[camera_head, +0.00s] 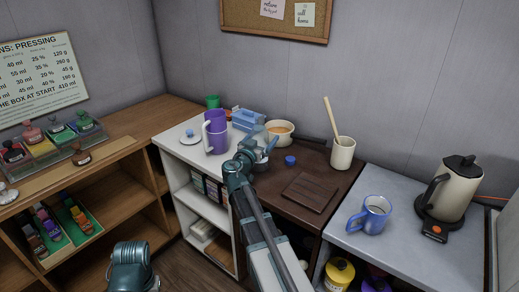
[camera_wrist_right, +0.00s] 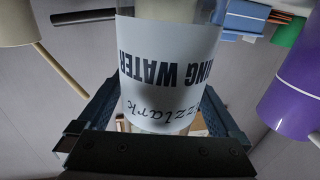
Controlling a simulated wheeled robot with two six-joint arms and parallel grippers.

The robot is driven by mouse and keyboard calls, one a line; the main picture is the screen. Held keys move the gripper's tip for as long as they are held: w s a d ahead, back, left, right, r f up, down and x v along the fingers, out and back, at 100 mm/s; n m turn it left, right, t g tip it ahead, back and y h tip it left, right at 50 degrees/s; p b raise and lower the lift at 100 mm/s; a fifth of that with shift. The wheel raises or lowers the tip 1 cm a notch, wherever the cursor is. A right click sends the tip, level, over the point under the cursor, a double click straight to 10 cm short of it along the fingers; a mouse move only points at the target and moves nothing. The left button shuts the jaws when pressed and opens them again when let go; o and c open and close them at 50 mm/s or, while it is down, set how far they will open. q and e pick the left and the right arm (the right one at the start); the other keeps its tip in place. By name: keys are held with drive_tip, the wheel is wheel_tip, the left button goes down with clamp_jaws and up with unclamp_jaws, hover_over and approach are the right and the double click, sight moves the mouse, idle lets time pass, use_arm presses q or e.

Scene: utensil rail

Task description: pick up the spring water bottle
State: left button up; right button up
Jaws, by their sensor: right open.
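The spring water bottle (camera_wrist_right: 170,70) fills the middle of the right wrist view, clear with a white label whose dark letters read upside down. My right gripper (camera_wrist_right: 162,110) is open, with one finger on each side of the bottle. Whether the fingers touch it I cannot tell. In the head view my right gripper (camera_head: 259,150) is over the counter near the white cabinet's edge, and it hides most of the bottle.
A cream bowl (camera_head: 280,132) is just behind. A small blue cap (camera_head: 290,160) and a dark board (camera_head: 310,192) lie to the right, near a utensil crock (camera_head: 343,153).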

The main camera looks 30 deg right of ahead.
clamp_jaws()
idle(0.4)
drive_tip(key=shift+r, duration=0.1)
